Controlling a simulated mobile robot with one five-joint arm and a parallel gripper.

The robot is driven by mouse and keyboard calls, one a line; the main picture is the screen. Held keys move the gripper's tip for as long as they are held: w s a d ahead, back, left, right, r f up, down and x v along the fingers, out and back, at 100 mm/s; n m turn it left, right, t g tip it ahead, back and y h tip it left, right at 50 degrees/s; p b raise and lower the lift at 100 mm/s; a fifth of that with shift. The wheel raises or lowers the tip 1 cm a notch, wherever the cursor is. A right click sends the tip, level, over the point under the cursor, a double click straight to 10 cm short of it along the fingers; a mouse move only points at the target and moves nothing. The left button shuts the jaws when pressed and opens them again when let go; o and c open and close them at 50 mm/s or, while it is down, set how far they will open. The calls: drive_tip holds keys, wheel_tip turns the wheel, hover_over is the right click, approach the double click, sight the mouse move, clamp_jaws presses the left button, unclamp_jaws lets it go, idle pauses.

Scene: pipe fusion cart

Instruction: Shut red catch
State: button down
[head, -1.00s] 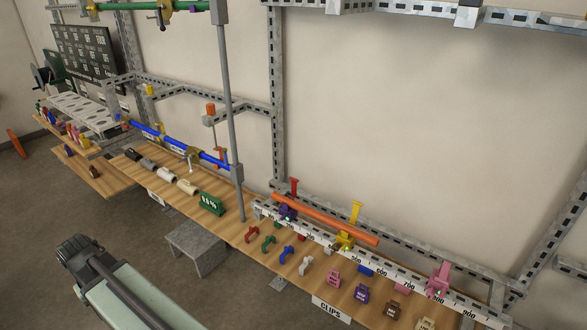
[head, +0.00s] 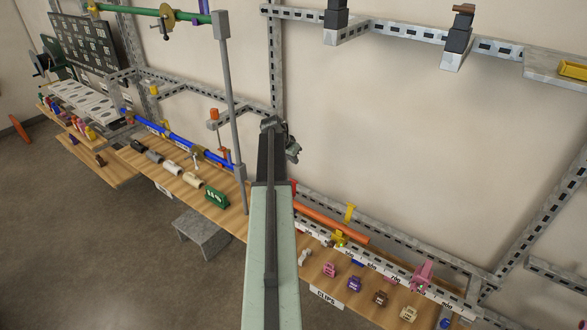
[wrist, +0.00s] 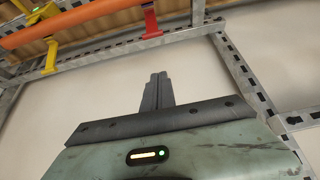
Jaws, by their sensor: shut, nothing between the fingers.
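The red catch (wrist: 151,20) stands upright-looking beside the orange pipe (wrist: 85,17) in the wrist view. In the head view only a sliver of the red catch (head: 294,187) shows beside my arm, near the left end of the orange pipe (head: 335,223). My gripper (wrist: 157,76) is shut and empty, its fingers together in front of bare wall, apart from the catch. In the head view my arm reaches up the middle and hides the catch's foot and the purple clamp.
A yellow catch (head: 350,212) and a yellow clamp (head: 339,238) are farther along the orange pipe. Several coloured clips lie on the wooden bench (head: 300,285). A grey upright post (head: 231,110) stands left of my arm. The wall area to the right is open.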

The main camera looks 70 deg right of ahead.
drive_tip(key=b, duration=0.9)
hover_over(293, 188)
drive_tip(key=s+d, duration=0.1)
drive_tip(key=d, duration=0.4)
wheel_tip(293, 188, down, 9)
drive_tip(key=a, duration=0.4)
drive_tip(key=shift+w, duration=0.4)
